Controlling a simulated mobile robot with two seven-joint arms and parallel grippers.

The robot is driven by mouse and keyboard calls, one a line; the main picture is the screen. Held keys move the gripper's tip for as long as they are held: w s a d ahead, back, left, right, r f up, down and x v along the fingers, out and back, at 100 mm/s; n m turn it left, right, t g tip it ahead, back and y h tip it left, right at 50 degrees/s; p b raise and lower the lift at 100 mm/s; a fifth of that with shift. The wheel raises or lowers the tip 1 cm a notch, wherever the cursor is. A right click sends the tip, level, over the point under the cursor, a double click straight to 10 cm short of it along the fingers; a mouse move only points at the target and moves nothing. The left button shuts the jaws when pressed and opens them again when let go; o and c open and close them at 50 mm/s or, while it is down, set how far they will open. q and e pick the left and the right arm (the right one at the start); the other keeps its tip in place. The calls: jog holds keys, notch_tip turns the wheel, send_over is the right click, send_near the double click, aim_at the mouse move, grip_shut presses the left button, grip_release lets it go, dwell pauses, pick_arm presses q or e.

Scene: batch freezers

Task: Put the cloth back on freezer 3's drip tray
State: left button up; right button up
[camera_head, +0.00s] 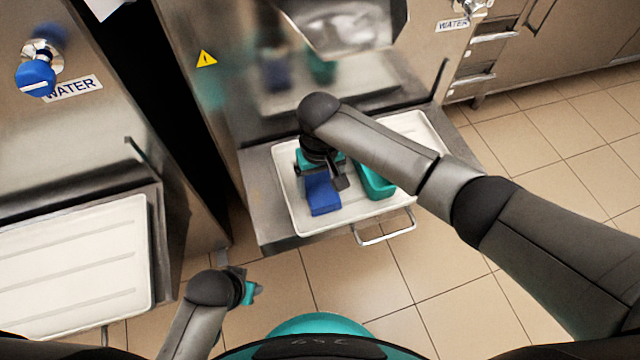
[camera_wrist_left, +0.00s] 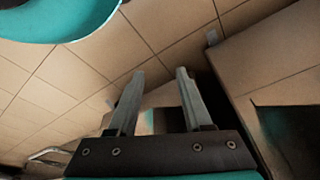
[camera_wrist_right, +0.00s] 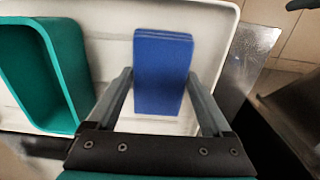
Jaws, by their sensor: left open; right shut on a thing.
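The folded blue cloth (camera_head: 322,192) is over the white drip tray (camera_head: 345,222) of the middle freezer. It also shows in the right wrist view (camera_wrist_right: 162,75), between the two fingers. My right gripper (camera_head: 322,172) is shut on the cloth, seen from above. I cannot tell whether the cloth touches the tray. No freezer number is readable. My left gripper (camera_head: 252,288) is low in front of the freezers. In the left wrist view (camera_wrist_left: 158,78) it is open and empty, with floor tiles beyond.
A teal bin (camera_head: 376,182) stands on the same tray, right of the cloth; it is large in the right wrist view (camera_wrist_right: 60,75). A metal handle (camera_head: 386,232) sticks out at the tray's front. Another white tray (camera_head: 75,262) is at left. Tiled floor (camera_head: 545,190) lies clear at right.

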dwell(0.3)
jog(key=o, duration=1.2)
jog(key=shift+o, duration=0.2)
